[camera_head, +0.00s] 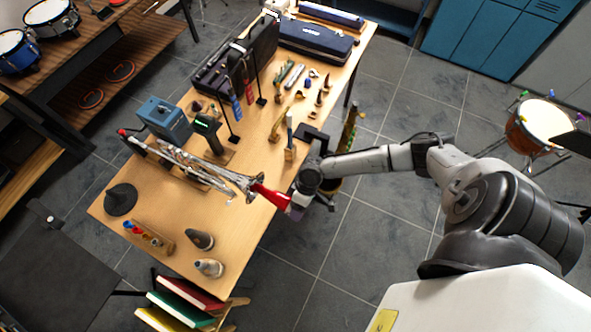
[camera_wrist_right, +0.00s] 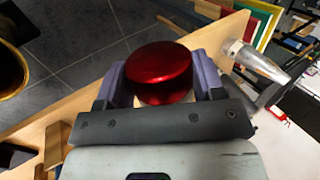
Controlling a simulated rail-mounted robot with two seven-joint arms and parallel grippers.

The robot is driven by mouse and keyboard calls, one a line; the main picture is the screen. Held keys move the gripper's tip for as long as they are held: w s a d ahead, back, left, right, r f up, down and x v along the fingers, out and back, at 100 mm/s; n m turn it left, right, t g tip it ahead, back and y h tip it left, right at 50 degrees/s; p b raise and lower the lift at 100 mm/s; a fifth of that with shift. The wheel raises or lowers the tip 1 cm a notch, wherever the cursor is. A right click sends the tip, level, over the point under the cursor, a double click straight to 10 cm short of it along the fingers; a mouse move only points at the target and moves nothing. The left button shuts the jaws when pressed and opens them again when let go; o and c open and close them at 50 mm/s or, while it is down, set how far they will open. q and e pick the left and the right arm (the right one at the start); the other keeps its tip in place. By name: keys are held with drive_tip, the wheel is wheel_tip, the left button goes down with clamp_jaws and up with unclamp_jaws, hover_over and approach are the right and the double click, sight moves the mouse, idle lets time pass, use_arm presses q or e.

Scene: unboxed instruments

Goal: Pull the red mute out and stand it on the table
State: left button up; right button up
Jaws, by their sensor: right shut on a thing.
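The red mute (camera_head: 271,195) is at the bell end of the silver trumpet (camera_head: 200,172), near the table's right edge. Its narrow end points at the bell; I cannot tell how much of it sits inside. My right gripper (camera_head: 295,203) is shut on the wide end of the mute. In the right wrist view, the mute's shiny round red end (camera_wrist_right: 160,72) lies between the two purple-grey fingers (camera_wrist_right: 160,85). The trumpet lies along the wooden table (camera_head: 165,232). My left gripper is not in view.
A black cone mute (camera_head: 120,199), a dark grey mute (camera_head: 199,240) and a silver-tipped mute (camera_head: 209,268) stand at the table's near end, by a wooden holder (camera_head: 148,238). Bare tabletop lies between them and the trumpet. Stands and small tools fill the far side.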

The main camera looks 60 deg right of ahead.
drive_tip(key=s+p, duration=0.3)
drive_tip(key=s, duration=0.3)
drive_tip(key=shift+d, duration=0.45)
idle(0.9)
